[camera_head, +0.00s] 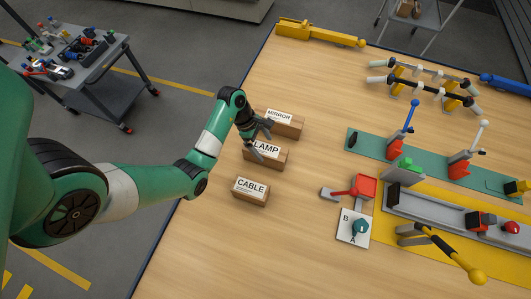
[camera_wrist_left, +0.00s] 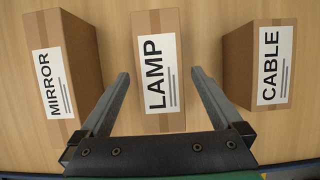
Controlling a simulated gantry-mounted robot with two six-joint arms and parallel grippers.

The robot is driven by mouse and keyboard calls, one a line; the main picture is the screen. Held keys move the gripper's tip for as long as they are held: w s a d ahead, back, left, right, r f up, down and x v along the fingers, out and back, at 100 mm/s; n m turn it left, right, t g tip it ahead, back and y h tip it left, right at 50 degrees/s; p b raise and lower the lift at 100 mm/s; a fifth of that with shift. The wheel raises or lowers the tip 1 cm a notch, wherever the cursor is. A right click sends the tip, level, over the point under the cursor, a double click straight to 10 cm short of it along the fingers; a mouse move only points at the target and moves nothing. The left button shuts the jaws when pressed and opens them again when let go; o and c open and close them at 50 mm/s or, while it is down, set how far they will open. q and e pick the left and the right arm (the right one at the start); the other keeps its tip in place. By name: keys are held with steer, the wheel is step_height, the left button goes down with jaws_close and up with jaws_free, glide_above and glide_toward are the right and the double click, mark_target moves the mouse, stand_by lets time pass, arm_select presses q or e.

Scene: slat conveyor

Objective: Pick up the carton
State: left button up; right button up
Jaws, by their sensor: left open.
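Three brown cartons stand in a row on the wooden table. In the head view the MIRROR carton (camera_head: 291,128) is farthest, the LAMP carton (camera_head: 279,158) is in the middle and the CABLE carton (camera_head: 251,198) is nearest. My left gripper (camera_head: 263,136) is open and empty, by the LAMP and MIRROR cartons. In the left wrist view the LAMP carton (camera_wrist_left: 157,27) lies between the lines of my open fingers (camera_wrist_left: 160,74). The MIRROR carton (camera_wrist_left: 87,48) is to the left and the CABLE carton (camera_wrist_left: 240,60) to the right. My right gripper is not visible.
Right of the cartons are a red box (camera_head: 366,186), a white A/B plate (camera_head: 353,228), a green mat (camera_head: 374,148) with levers and a yellow mat (camera_head: 400,265). A tool cart (camera_head: 95,75) stands off the table at upper left. Table around the CABLE carton is clear.

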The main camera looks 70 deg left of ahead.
arm_select(q)
steer(key=shift+w+d+f, duration=0.1)
steer(key=shift+w+f, duration=0.05)
steer(key=shift+f, duration=0.2)
steer(key=b+x, duration=0.2)
steer(key=x, duration=0.3)
steer(key=shift+f, duration=0.15)
jaws_close()
